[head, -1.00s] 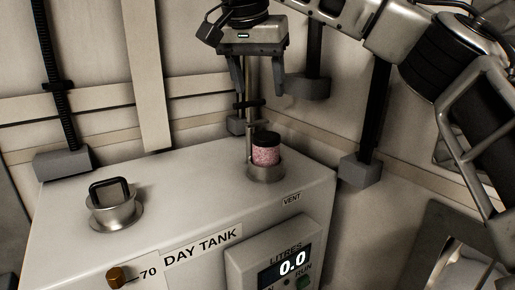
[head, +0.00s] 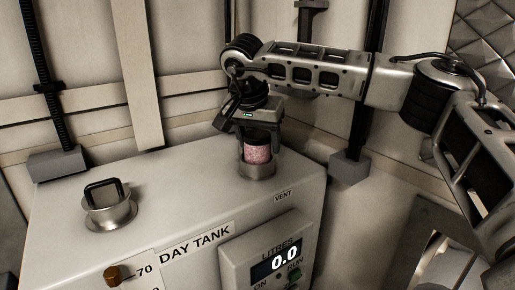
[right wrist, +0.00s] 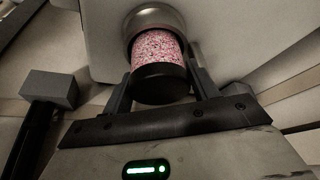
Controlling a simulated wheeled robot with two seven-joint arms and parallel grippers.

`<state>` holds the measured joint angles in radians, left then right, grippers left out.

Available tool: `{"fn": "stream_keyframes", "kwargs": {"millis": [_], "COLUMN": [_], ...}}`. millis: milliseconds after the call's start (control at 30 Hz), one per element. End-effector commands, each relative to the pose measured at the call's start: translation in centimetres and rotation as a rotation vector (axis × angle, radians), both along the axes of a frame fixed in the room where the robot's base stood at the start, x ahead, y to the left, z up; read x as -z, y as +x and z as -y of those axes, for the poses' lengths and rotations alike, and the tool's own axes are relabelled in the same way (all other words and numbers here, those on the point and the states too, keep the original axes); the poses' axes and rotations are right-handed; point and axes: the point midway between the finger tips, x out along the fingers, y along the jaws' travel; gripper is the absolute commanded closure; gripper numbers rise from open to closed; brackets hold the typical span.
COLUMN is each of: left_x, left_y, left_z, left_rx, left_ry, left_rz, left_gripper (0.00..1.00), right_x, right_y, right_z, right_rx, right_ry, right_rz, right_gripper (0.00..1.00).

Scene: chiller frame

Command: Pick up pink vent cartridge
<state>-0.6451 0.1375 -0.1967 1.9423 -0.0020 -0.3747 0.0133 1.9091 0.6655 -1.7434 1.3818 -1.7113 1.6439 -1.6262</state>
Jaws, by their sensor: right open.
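The pink vent cartridge (head: 257,154) has a pink speckled body and a black cap, and stands upright in a metal socket (head: 257,171) on top of the day tank by the VENT label. In the right wrist view the cartridge (right wrist: 158,50) sits between the fingers with its black cap toward my gripper. My right gripper (head: 258,143) is lowered over the cartridge, with one finger on each side. In the right wrist view its jaws (right wrist: 160,88) are open, and a gap shows beside the cap. My left gripper is not in view.
The white day tank (head: 160,200) carries a metal filler neck (head: 110,212) with a black handle, a brass knob (head: 112,273) and a litres display (head: 270,258) reading 0.0. Wall rails and dark vertical posts (head: 360,100) stand behind. The tank top between filler and vent is clear.

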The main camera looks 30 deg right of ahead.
Motion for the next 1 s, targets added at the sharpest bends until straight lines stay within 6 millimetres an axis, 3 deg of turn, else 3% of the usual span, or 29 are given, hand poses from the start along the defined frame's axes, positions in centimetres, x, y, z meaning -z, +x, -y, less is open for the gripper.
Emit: {"fn": "stream_keyframes", "kwargs": {"millis": [233, 267, 367, 400, 767, 1000], "left_x": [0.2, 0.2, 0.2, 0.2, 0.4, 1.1], "left_y": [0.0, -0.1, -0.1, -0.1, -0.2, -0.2], "left_z": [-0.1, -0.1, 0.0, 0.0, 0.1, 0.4], "left_rx": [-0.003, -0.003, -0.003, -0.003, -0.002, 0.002], "left_ry": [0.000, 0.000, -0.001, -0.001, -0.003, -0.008], "left_rz": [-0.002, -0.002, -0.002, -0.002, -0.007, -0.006], "left_gripper": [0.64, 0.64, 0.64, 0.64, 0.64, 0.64], "right_x": [0.3, 0.3, 0.3, 0.3, -0.2, -2.9], "right_y": [0.1, 0.1, 0.1, 0.1, 0.1, 0.1], "right_z": [0.1, 0.1, 0.1, 0.1, 0.0, 0.0], "right_rx": [-0.001, -0.001, -0.001, -0.001, -0.001, -0.001], "right_ry": [0.000, 0.000, 0.000, 0.000, 0.000, 0.000], "right_rz": [0.001, 0.001, 0.001, 0.001, 0.003, 0.006], "right_gripper": [0.41, 0.44, 0.72, 0.73, 0.73, 0.73]}}
